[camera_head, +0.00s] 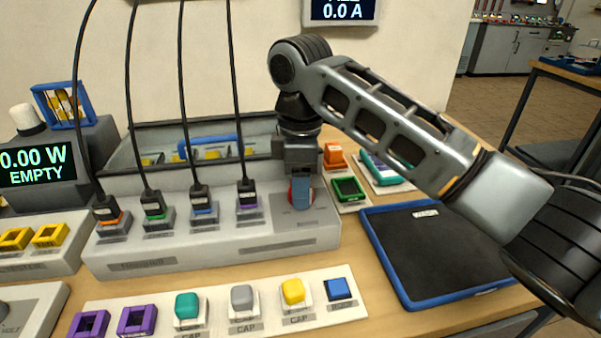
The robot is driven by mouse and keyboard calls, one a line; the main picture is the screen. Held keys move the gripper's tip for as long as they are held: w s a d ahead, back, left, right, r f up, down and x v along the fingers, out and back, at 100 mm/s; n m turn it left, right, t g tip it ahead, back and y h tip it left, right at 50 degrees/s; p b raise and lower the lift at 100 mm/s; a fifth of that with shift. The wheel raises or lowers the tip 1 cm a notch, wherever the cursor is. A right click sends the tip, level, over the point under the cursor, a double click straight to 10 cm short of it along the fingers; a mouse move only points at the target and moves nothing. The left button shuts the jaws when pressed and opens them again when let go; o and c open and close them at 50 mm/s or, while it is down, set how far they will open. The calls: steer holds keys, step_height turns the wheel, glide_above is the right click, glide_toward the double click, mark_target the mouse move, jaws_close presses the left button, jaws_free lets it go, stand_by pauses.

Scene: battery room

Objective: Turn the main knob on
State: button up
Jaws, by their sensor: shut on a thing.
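The main knob (292,193) is red and sits at the right end of the grey power strip panel (210,248). My gripper (301,190) comes down from above at this end and is shut on the knob. Its fingers cover most of the knob, so the knob's angle cannot be read. Several black cables with plugs stand in a row of coloured sockets to the left, the nearest being the purple one (248,194). A display at the left (36,164) reads 0.00 W and EMPTY. A display at the top (342,10) reads 0.0 A.
In front lies a white strip (350,309) with purple frames and coloured caps. A dark tray with a blue rim (398,301) lies at the right under my arm. A grey open bin (120,158) stands behind the panel.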

steer(key=m+p, duration=0.1)
steer(key=p, duration=0.1)
steer(key=m+p, duration=0.2)
steer(key=p, duration=0.1)
steer(key=shift+s+r+m, duration=0.15)
steer(key=shift+r+m, duration=0.15)
steer(key=m+p, duration=0.4)
steer(key=p, duration=0.1)
steer(key=shift+f+m, duration=0.1)
steer(key=shift+m, duration=0.2)
steer(key=m+p, duration=0.1)
steer(key=m, duration=0.2)
steer(key=shift+f+m+p, duration=0.2)
steer(key=shift+m+p, duration=0.1)
steer(key=shift+p, duration=0.1)
steer(key=shift+m, duration=2)
steer(key=o, duration=1)
steer(key=shift+o, duration=0.2)
steer(key=shift+r, duration=0.15)
